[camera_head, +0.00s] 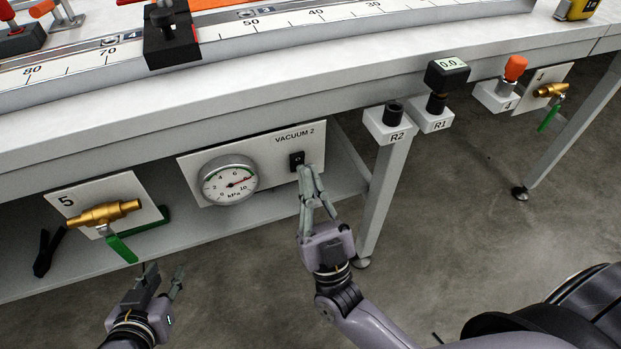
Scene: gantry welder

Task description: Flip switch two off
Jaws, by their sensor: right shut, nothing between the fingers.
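The black rocker switch (296,159) sits on the white VACUUM 2 panel (258,148), right of the round pressure gauge (229,181). I cannot tell which way the switch is tipped. My left gripper (165,270) is open and empty at the lower left, below the valve with the green handle.
The valve panel marked 5 (85,197) has a brass valve (103,213) and green handle (122,248). Holders R2 (391,128) and R1 (432,121) stick out from the table edge (230,112) at the right. A table leg (383,198) stands right of my right gripper.

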